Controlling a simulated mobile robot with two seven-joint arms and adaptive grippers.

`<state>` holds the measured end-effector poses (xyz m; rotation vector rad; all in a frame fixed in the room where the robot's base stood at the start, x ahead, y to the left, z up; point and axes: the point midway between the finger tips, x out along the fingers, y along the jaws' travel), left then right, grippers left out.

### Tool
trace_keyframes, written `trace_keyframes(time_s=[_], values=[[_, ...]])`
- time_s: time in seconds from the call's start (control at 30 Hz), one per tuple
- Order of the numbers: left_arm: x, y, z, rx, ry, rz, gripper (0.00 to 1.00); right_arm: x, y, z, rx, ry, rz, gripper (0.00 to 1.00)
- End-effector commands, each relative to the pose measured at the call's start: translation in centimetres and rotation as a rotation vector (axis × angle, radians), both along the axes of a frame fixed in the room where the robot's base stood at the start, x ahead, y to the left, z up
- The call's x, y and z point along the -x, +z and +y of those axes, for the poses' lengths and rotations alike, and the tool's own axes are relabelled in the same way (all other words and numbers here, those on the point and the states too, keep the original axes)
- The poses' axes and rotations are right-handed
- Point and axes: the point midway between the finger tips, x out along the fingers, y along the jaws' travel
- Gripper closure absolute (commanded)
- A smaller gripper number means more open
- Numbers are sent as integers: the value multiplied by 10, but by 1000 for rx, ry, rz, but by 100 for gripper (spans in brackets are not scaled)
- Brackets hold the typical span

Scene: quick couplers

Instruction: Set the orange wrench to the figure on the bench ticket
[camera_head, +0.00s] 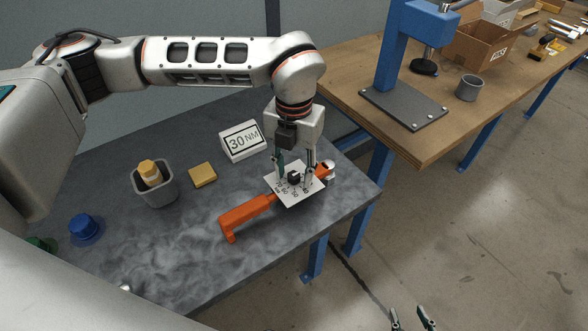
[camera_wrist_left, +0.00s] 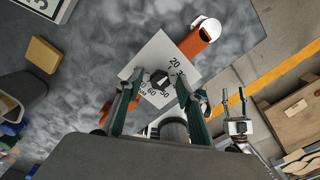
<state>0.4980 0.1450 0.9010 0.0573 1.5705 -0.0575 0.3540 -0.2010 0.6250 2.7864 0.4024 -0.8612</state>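The orange wrench (camera_head: 245,213) lies on the grey stone-topped bench, its metal head toward the right. A white dial plate (camera_head: 275,189) with printed figures and a black knob (camera_head: 294,177) sits on it; figures such as 20, 50 and 60 show in the left wrist view. I cannot tell which figure the knob marks. The bench ticket (camera_head: 242,141) reads 30 NM. My left gripper (camera_head: 295,179) is open, pointing down over the dial, fingertips on either side of the knob (camera_wrist_left: 159,79) with gaps. My right gripper (camera_head: 414,320) is open and empty, at the bottom edge.
A grey cup (camera_head: 160,193) holding a yellow-orange item, a yellow block (camera_head: 203,175) and a blue part (camera_head: 85,227) stand left of the wrench. A wooden workbench (camera_head: 430,150) with a blue press (camera_head: 392,50) is at the right. The bench front is clear.

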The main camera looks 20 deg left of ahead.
Motion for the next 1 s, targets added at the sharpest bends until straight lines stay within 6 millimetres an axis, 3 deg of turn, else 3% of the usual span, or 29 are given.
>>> trace_keyframes(time_s=[0.2, 0.33, 0.37, 0.67, 1.0], values=[[0, 0, 0, 0, 0, 0, 65, -1, 1, 0, 0, 0, -3, 60], [0, 0, 0, 0, 0, 0, 99, -1, 0, 0, 0, 0, -1, 60], [0, 0, 0, 0, 0, 0, 100, 0, 0, 0, 0, 0, 0, 60], [0, 0, 0, 0, -21, -1, 100, 1, -3, -1, 3, 0, 6, 60], [-1, 1, 0, -2, -211, -3, 100, -1, 4, -1, 3, 0, 1, 60]])
